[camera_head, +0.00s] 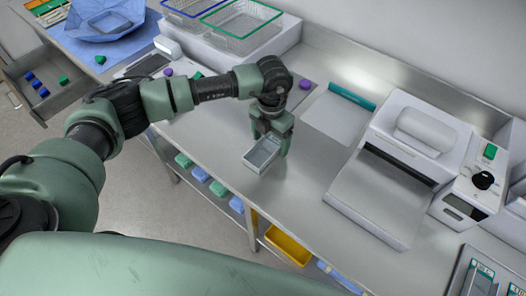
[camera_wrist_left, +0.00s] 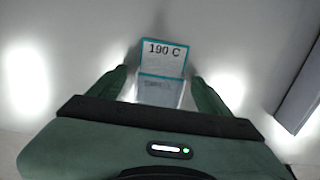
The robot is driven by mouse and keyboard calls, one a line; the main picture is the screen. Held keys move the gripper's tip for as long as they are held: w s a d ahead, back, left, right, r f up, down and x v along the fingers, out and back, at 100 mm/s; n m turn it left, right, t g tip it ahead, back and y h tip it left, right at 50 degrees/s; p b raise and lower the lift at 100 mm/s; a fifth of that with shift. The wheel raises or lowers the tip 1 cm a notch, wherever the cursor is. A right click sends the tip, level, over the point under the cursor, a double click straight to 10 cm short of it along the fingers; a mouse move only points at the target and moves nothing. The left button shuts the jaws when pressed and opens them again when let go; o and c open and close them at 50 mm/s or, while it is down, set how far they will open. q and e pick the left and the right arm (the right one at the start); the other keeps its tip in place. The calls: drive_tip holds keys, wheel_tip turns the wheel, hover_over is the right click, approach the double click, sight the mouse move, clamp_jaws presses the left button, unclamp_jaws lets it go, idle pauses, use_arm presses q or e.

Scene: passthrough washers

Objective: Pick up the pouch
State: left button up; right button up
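A small pouch (camera_head: 262,155) with a teal edge and a pale grey face is at my left gripper, over the steel counter. In the left wrist view the pouch (camera_wrist_left: 163,58) shows a white label reading "190 C" and a clear lower part. My left gripper (camera_head: 270,136) points down at the counter, its fingers apart on either side of the pouch. In the left wrist view the left gripper (camera_wrist_left: 160,82) shows gaps between its fingers and the pouch. Whether the pouch rests on the counter is hard to tell. My right gripper is not in view.
A white sealing machine (camera_head: 405,150) stands to the right on the steel counter (camera_head: 310,165). A white sheet with a teal roll (camera_head: 351,96) lies behind. Wire baskets (camera_head: 240,25) stand at the back. More labelled packets (camera_head: 480,278) lie at the lower right.

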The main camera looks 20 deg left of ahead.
use_arm(q)
drive_tip(key=c, duration=1.3)
drive_tip(key=shift+r, duration=0.1)
